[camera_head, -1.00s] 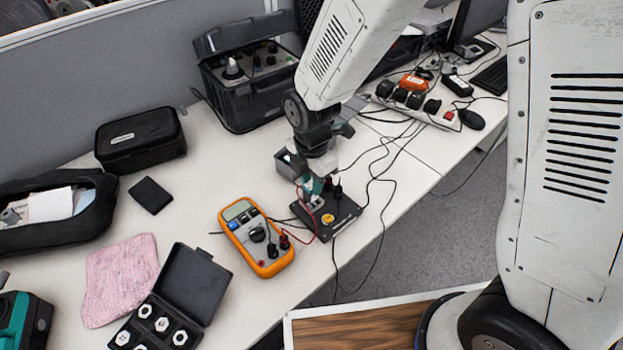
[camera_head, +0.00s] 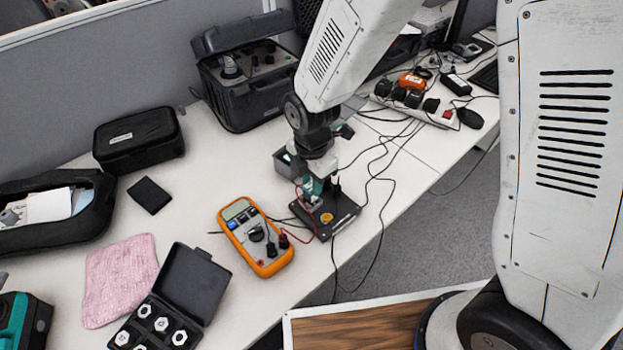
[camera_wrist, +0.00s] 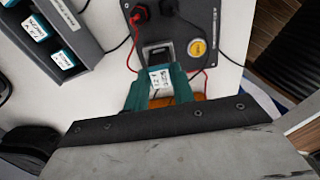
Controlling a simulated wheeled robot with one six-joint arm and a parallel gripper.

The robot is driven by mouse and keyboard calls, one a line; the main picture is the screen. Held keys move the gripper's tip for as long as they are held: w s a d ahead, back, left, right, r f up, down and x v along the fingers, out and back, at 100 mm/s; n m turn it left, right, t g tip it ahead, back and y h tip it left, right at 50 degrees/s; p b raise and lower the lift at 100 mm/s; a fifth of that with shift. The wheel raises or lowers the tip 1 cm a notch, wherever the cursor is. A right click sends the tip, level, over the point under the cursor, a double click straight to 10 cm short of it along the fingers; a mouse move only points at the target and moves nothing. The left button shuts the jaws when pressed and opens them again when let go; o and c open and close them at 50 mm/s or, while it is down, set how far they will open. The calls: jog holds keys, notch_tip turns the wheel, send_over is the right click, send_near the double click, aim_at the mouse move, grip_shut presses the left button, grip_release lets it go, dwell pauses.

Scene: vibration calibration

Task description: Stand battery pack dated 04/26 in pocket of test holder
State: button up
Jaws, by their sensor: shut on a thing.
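My gripper (camera_wrist: 160,85) has teal fingers, shut on a battery pack (camera_wrist: 160,78) with a white label; its printed date is too small to read surely. The gripper also shows in the head view (camera_head: 311,188), low over the left side of the test holder (camera_head: 343,216). In the wrist view the test holder (camera_wrist: 203,18) is a dark box with a red and a black terminal and a yellow round sticker. Its grey pocket (camera_wrist: 158,48) shows just beyond the held pack. I cannot tell whether the pack's lower end is in the pocket.
A grey bin (camera_wrist: 88,58) with several labelled packs stands left of the holder in the wrist view. An orange multimeter (camera_head: 257,238) lies left of the holder, with a red lead between them. Cables run to the right. The table edge is close in front.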

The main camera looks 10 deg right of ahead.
jog(key=shift+f, duration=0.9)
dwell(0.4)
jog(key=o, duration=1.5)
jog(key=shift+r, duration=4)
